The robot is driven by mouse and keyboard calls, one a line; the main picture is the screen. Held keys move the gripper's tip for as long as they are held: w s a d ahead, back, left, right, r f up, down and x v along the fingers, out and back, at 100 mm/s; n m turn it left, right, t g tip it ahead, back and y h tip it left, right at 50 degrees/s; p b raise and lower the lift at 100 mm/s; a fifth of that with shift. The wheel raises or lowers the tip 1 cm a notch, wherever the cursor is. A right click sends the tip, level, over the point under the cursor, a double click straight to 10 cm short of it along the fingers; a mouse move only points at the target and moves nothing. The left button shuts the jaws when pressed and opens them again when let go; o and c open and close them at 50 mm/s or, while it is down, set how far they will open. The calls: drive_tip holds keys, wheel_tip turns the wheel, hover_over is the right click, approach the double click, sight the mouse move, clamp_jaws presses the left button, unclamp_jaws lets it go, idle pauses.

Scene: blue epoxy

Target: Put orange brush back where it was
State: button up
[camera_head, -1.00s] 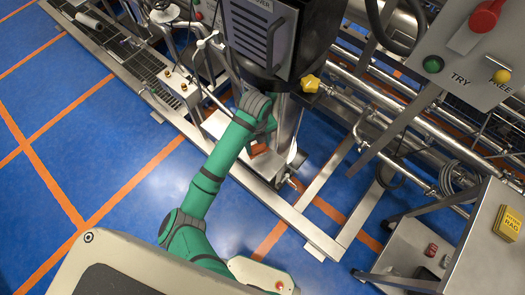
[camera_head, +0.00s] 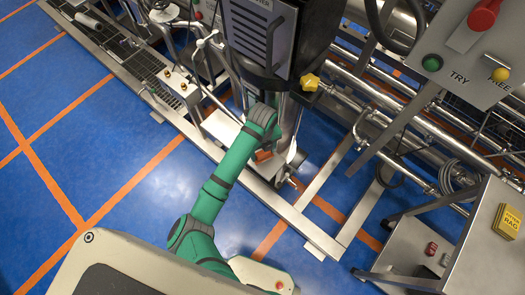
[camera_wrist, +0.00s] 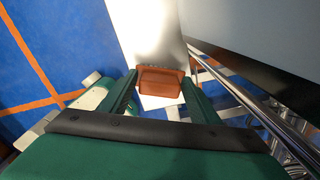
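The orange brush (camera_wrist: 160,82) shows in the wrist view as an orange-brown block between the tips of my two green fingers. My gripper (camera_wrist: 160,80) appears shut on it, with a finger at each side. In the head view the brush (camera_head: 263,156) is a small orange patch just below my gripper (camera_head: 262,140), beside the upright steel column of the machine. My wrist hides part of the brush and the fingertips there. I cannot tell whether the brush touches any surface.
A bright steel panel (camera_wrist: 150,30) stands just beyond the brush. A yellow knob (camera_head: 310,82) sticks out right of my wrist. Steel pipes and frame rails crowd the right. A steel cart with a yellow rag box (camera_head: 507,222) stands at far right. Blue floor at left is open.

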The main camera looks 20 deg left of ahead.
drive_tip(key=shift+o, duration=0.2)
wheel_tip(320, 180, up, 12)
idle(0.7)
idle(0.6)
